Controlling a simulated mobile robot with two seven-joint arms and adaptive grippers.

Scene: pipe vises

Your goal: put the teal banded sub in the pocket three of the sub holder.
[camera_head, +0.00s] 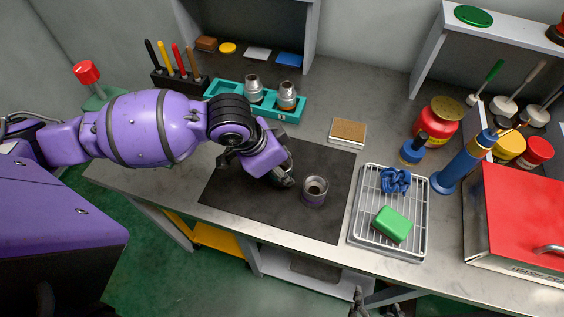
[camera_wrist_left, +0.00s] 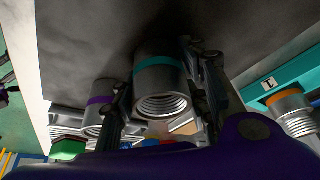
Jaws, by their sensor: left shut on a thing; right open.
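The teal banded sub (camera_wrist_left: 160,75) is a grey metal cylinder with a threaded open end. It is between the fingers of my left gripper (camera_wrist_left: 160,104), which is shut on it. In the head view my left gripper (camera_head: 286,178) is over the dark mat and mostly hides this sub. The teal sub holder (camera_head: 228,99) stands behind the mat with two grey subs in it, and its left part looks empty. In the wrist view, the holder (camera_wrist_left: 262,92) shows a label beside an orange banded sub (camera_wrist_left: 292,108). My right gripper (camera_head: 375,298) is open at the bottom edge.
A purple banded sub (camera_head: 315,191) stands on the mat (camera_head: 226,184), right of my left gripper. A blue cylinder (camera_head: 459,168) and red toolbox (camera_head: 520,215) are at the right.

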